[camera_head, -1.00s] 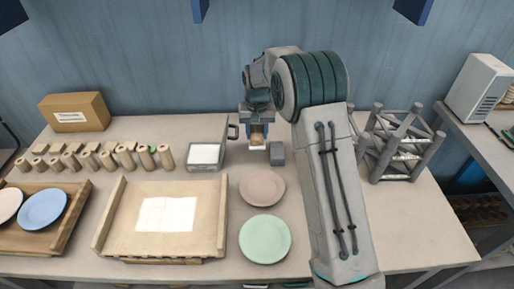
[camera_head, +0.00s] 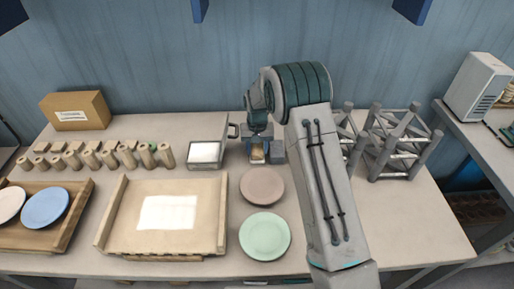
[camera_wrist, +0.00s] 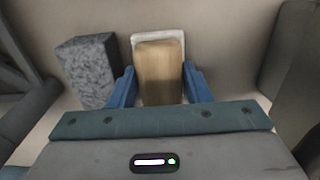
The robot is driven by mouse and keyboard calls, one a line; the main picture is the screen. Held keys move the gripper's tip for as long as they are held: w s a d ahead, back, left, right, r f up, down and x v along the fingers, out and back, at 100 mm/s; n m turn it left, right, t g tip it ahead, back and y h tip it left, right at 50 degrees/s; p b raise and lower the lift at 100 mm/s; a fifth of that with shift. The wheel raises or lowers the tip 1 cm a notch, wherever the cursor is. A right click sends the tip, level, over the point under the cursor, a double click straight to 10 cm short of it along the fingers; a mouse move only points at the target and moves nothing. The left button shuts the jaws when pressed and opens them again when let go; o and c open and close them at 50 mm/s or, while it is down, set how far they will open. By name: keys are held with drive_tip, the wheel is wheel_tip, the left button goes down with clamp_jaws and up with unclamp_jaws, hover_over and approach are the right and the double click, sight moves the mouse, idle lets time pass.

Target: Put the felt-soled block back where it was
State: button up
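The wooden block (camera_wrist: 160,72) is upright between the blue fingers of my gripper (camera_wrist: 161,86) in the wrist view. Both fingers press close to its sides, so my gripper is shut on it. A white layer (camera_wrist: 158,38) shows around its far end; I cannot tell whether this is its felt sole or a pad beneath. In the head view the block (camera_head: 257,153) shows small under my gripper (camera_head: 258,149), low over the back of the table. Whether it touches the table is unclear.
A grey block (camera_wrist: 88,70) stands close beside the held block; it also shows in the head view (camera_head: 276,152). A metal-framed white tray (camera_head: 205,152) is left of it. A pink plate (camera_head: 262,187) and green plate (camera_head: 265,237) lie in front. A grey frame (camera_head: 397,143) stands right.

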sight(257, 147)
drive_tip(key=shift+r, duration=0.1)
wheel_tip(257, 147, up, 12)
drive_tip(key=b, duration=0.1)
drive_tip(key=s+d+r, duration=0.5)
drive_tip(key=s+r, duration=0.3)
drive_tip(key=s+d+r+t, duration=0.1)
drive_tip(key=s+d, duration=0.3)
drive_tip(key=s, duration=0.9)
drive_tip(key=s+d+r+t, duration=0.1)
drive_tip(key=s+d, duration=0.3)
drive_tip(key=s, duration=0.9)
drive_tip(key=shift+s+t, duration=0.4)
drive_tip(key=shift+t, duration=0.1)
drive_tip(key=shift+a, duration=0.1)
